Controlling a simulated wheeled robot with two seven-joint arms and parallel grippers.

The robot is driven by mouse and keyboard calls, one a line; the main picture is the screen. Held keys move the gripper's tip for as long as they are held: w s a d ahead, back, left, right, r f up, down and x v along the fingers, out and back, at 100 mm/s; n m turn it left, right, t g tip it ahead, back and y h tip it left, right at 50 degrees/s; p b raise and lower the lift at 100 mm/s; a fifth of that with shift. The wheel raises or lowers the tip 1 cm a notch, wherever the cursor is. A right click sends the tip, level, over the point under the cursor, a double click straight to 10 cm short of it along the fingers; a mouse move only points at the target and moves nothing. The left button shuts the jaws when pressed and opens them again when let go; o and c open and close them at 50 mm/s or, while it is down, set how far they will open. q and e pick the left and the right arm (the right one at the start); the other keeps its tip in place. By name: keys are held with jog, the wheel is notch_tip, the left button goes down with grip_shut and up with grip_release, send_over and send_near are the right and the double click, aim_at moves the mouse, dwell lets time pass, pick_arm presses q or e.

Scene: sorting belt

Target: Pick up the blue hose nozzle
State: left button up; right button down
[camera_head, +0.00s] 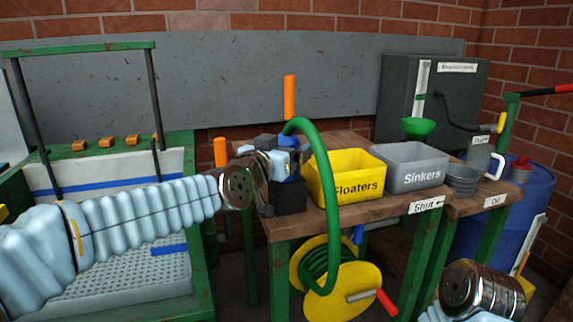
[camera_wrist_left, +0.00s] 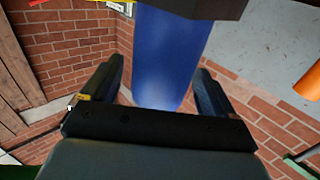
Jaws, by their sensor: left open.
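The blue hose nozzle (camera_head: 290,142) is at the left end of the wooden table, above a black block (camera_head: 288,197), with the green hose (camera_head: 331,190) arching from its top. My left gripper (camera_head: 274,158) is beside the nozzle and partly covers it in the head view. In the left wrist view the nozzle (camera_wrist_left: 170,55) is a broad blue cylinder between the two open fingers of my left gripper (camera_wrist_left: 160,85). No closed grip on it shows. My right wrist shows at the bottom right of the head view, but its gripper fingers do not.
A yellow Floaters bin (camera_head: 350,182) and a grey Sinkers bin (camera_head: 412,168) stand right of the nozzle. A yellow hose reel (camera_head: 365,290) is below. An orange post (camera_head: 290,97) rises behind the nozzle. A green-framed basin (camera_head: 118,283) lies left.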

pick_arm(q)
jog(key=c, duration=1.2)
jog(key=shift+o, duration=0.2)
jog(key=shift+r, duration=0.1)
notch_tip(320, 180, up, 8)
jog(key=p, duration=0.3)
jog(key=shift+r, duration=0.95)
